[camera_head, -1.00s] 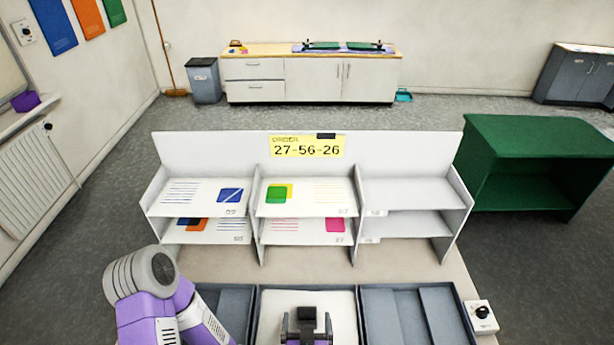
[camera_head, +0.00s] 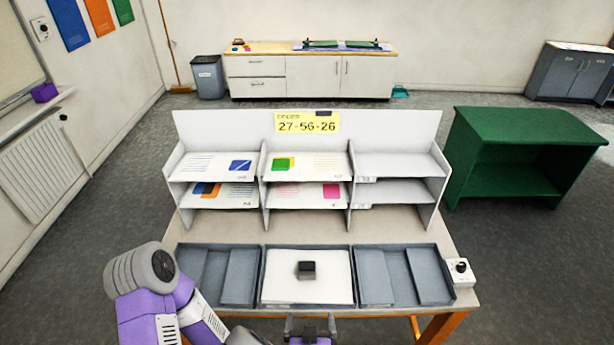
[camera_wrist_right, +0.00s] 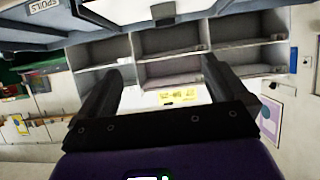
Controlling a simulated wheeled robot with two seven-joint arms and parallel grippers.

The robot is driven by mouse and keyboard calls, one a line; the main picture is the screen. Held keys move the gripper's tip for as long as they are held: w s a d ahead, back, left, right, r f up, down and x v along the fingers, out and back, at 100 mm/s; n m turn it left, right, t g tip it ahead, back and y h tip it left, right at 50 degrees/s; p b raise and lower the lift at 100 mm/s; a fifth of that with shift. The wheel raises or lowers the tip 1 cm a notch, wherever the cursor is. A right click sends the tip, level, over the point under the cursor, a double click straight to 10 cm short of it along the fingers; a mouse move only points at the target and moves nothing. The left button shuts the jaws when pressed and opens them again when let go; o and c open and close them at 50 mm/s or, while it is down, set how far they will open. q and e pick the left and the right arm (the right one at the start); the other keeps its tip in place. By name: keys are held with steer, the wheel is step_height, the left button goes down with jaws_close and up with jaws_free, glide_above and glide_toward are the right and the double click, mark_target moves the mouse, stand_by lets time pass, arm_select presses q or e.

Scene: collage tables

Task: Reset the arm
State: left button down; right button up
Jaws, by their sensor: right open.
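My right gripper (camera_head: 310,327) is at the bottom centre of the head view, in front of the table's near edge. Its two fingers stand wide apart with nothing between them, also in the right wrist view (camera_wrist_right: 160,85). My left arm (camera_head: 160,290) comes in at the lower left, bent; its gripper is out of the picture. A small black block (camera_head: 307,271) sits on a white sheet (camera_head: 285,288) in the middle tray, beyond the right gripper and apart from it.
Grey trays (camera_head: 235,275) (camera_head: 432,275) flank the middle one. A white shelf unit (camera_head: 308,150) behind them holds printed sheets in its left and middle columns; its right column is empty. A control box with a knob (camera_head: 460,272) is at the table's right. A green cabinet (camera_head: 520,155) stands further right.

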arm_select(q)
step_height(320, 180, down, 10)
steer(key=w+b, duration=0.1)
steer(key=b, duration=0.8)
steer(key=shift+w, duration=0.3)
arm_select(e)
steer(key=s+d+f+g+y, duration=0.1)
steer(key=s+d+f+g, duration=0.1)
steer(key=f, duration=0.6)
steer(key=s+d+f+m+g+y, duration=0.1)
steer(key=s+d+f+g+y, duration=0.1)
steer(key=f+g, duration=0.4)
steer(key=s+d+f+m+g+y, duration=0.1)
steer(key=s+d+f+g, duration=0.3)
steer(key=f, duration=0.6)
steer(key=shift+s+d+f, duration=0.15)
steer(key=shift+d, duration=0.3)
